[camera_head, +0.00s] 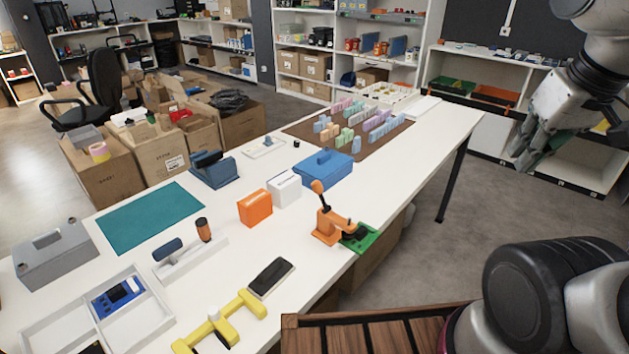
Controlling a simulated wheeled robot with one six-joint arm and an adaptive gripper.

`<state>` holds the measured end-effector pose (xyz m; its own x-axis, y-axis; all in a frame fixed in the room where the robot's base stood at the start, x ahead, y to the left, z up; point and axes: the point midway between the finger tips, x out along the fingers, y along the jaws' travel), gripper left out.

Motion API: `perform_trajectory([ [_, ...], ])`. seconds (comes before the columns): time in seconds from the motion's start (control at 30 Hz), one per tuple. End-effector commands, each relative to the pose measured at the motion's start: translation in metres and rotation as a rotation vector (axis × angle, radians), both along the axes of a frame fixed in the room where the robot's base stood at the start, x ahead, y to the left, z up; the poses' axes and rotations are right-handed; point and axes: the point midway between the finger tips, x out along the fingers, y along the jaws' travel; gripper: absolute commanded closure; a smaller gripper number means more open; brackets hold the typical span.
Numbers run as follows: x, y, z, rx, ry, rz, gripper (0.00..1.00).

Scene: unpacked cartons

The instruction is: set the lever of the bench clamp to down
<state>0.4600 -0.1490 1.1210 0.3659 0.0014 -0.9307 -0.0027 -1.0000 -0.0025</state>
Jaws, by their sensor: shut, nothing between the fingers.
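The bench clamp (327,225) is orange and stands at the right edge of the white table. Its lever (319,199) points up, tilted slightly to the left, with a rounded orange knob on top. A dark arm of the clamp reaches right over a green plate (364,238). My gripper (521,155) is at the upper right, in the air off the table's right side, well apart from the clamp. It is shut and empty.
A white box (284,187), an orange box (255,208) and a blue case (324,168) stand behind the clamp. A black flat device (271,278) and a yellow frame (222,322) lie in front. A slatted wooden surface (385,335) is at the bottom. Air right of the clamp is free.

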Motion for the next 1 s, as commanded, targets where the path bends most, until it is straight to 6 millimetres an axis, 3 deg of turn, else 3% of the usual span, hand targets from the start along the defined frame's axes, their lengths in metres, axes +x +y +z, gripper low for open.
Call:
perform_trajectory([
  [0.07,0.0,0.0,0.0,0.0,0.0,0.0,1.0],
  [0.2,0.001,0.004,0.0,0.0,0.001,0.021,0.76],
  [0.3,0.009,0.018,-0.011,-0.003,0.056,0.089,0.58],
  [0.37,0.017,0.032,-0.021,-0.008,0.112,0.147,0.57],
  [0.67,0.084,0.126,-0.058,-0.111,0.335,0.453,0.57],
  [1.0,0.146,0.268,-0.123,-0.266,0.434,0.628,0.57],
])
